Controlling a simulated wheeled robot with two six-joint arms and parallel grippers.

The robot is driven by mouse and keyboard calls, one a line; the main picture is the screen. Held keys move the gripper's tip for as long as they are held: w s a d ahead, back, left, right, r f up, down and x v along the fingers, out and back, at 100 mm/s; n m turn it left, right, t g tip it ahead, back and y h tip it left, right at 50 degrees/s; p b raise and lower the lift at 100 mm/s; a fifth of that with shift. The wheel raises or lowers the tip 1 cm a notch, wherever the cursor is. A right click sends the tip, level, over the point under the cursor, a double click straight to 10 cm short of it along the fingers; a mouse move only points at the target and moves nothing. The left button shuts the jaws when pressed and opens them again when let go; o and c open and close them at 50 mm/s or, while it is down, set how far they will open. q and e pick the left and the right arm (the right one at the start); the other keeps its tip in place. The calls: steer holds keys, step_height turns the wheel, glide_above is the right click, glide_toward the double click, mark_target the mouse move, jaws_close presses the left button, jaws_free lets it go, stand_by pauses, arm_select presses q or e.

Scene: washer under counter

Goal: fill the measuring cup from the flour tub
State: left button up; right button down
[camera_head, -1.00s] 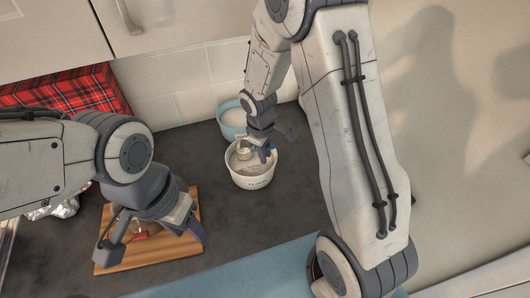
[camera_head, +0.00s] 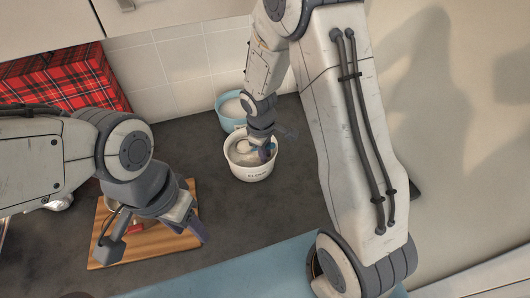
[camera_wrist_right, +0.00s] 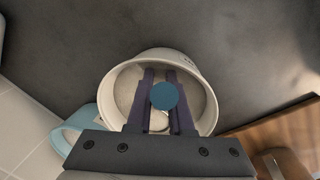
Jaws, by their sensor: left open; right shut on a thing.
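The white flour tub (camera_head: 252,172), with lettering on its side, stands upright on the dark counter. It also shows in the right wrist view (camera_wrist_right: 208,112). My right gripper (camera_head: 266,152) reaches down into the tub's mouth. In the wrist view its purple fingers (camera_wrist_right: 162,92) are closed on the measuring cup, whose blue round handle end (camera_wrist_right: 164,96) shows between them. The cup's bowl is mostly hidden inside the tub; how much flour it holds cannot be told. My left gripper (camera_head: 192,222) is open and empty above the wooden board.
A light blue tub (camera_head: 231,123) with pale contents stands just behind the flour tub. A wooden board (camera_head: 150,244) with a small red item lies at the left. A red plaid item (camera_head: 70,82) stands against the tiled wall. Counter right of the tub is clear.

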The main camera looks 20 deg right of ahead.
steer(key=shift+r, duration=0.1)
stand_by(0.5)
step_height(320, 180, up, 9)
steer(key=p, duration=0.8)
